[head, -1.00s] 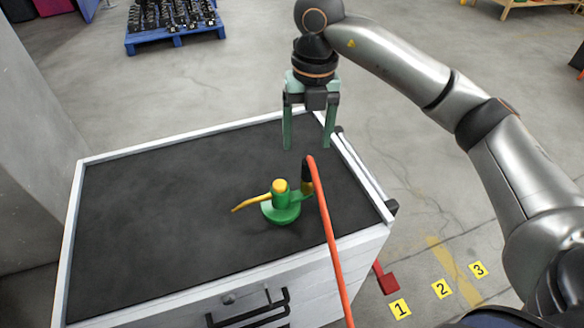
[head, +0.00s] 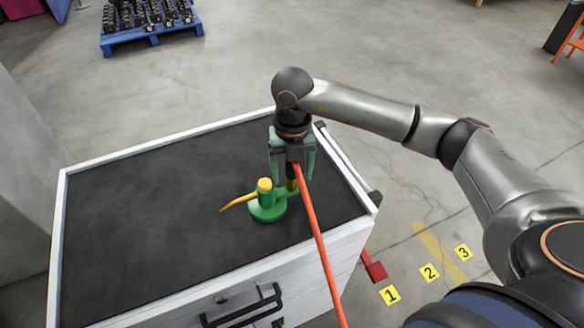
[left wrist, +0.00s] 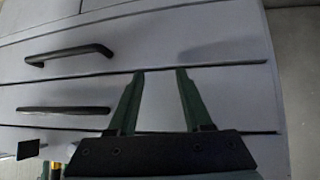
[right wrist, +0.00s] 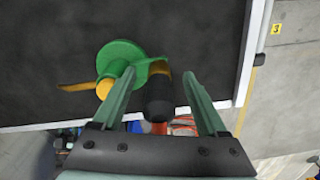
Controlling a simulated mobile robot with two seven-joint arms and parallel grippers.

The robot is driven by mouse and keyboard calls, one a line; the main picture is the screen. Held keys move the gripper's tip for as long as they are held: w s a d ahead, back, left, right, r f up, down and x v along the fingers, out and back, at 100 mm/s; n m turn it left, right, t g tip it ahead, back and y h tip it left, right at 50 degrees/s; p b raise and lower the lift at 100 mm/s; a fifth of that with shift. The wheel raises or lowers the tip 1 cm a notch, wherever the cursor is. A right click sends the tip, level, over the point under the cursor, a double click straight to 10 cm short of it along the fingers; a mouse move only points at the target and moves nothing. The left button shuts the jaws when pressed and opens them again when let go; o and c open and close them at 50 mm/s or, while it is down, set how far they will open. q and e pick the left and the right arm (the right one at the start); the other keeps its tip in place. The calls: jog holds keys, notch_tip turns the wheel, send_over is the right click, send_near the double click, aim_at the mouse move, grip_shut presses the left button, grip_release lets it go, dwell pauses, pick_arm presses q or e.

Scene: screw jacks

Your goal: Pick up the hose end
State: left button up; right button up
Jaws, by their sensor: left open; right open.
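The hose end is a black sleeve (right wrist: 158,95) on an orange hose (head: 315,232). It sits in the side holder of a green jack (head: 268,208) with a yellow top and a yellow lever, on the dark cart top. My right gripper (head: 291,176) is open above the hose end. In the right wrist view its fingers (right wrist: 158,80) lie on either side of the black sleeve, with gaps left; the left finger overlaps the jack's green body. In the head view the hose partly hides the fingers. My left gripper (left wrist: 160,72) is open and empty before the cart's drawer fronts.
The jack stands near the right side of the cart top (head: 140,220), which has a raised pale rim. The cart top's left part is clear. A blue pallet (head: 150,35) with dark items stands on the floor behind. Yellow number markers (head: 429,272) lie at the right.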

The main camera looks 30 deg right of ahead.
jog(key=shift+f, duration=0.3)
grip_shut()
dwell(0.4)
